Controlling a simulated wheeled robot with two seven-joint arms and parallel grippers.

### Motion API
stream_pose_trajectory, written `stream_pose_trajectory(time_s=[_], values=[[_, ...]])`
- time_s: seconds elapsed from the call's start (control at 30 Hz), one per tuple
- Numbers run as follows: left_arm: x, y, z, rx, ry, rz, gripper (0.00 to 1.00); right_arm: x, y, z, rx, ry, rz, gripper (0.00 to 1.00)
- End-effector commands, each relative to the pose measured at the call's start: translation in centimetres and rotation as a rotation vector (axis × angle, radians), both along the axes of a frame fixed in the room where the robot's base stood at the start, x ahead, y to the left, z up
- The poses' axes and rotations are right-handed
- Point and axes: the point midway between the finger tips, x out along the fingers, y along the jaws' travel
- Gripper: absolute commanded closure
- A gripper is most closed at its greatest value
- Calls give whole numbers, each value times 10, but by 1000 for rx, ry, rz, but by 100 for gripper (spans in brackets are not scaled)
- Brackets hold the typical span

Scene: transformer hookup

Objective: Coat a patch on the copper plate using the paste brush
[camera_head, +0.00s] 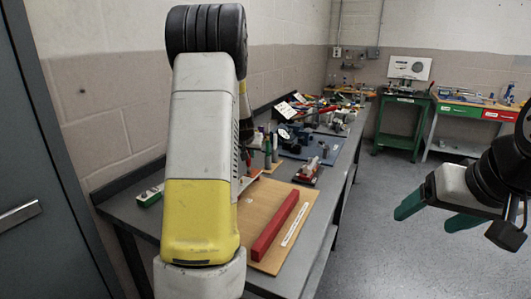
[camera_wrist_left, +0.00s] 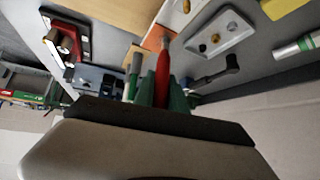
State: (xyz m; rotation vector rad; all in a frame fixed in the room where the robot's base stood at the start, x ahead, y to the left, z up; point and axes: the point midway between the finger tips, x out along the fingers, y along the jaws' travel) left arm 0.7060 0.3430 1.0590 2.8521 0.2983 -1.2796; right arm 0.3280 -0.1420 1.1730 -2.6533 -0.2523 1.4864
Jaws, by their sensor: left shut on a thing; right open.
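The paste brush (camera_wrist_left: 162,72) has a red handle and points away from my left gripper (camera_wrist_left: 162,91), whose green fingers are shut around it. In the left wrist view its tip lies over an orange copper plate (camera_wrist_left: 152,41); whether it touches cannot be told. The plate's edge also shows in the head view (camera_head: 249,179), beside my left arm, which hides most of that spot. No coated patch can be made out. My right gripper (camera_head: 433,212) is open and empty, off to the right above the floor.
A wooden board (camera_head: 263,209) with a red bar (camera_head: 275,228) lies on the grey bench. A white tray (camera_wrist_left: 222,37) with small parts is right of the plate in the wrist view. Bottles and tools crowd the bench behind.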

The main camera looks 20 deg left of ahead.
Motion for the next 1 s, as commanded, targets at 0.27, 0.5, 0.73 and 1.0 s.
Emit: stream_pose_trajectory(time_s=[0.27,0.5,0.73,1.0], values=[[-8,1,0,0,0,0,100,0,0,0,0,0,0,25],[-1,0,-1,0,1,0,100,0,0,0,0,0,0,25],[8,-1,-1,0,1,0,100,0,0,0,0,0,0,25],[8,-1,8,1,-2,1,100,0,0,0,0,0,0,25]])
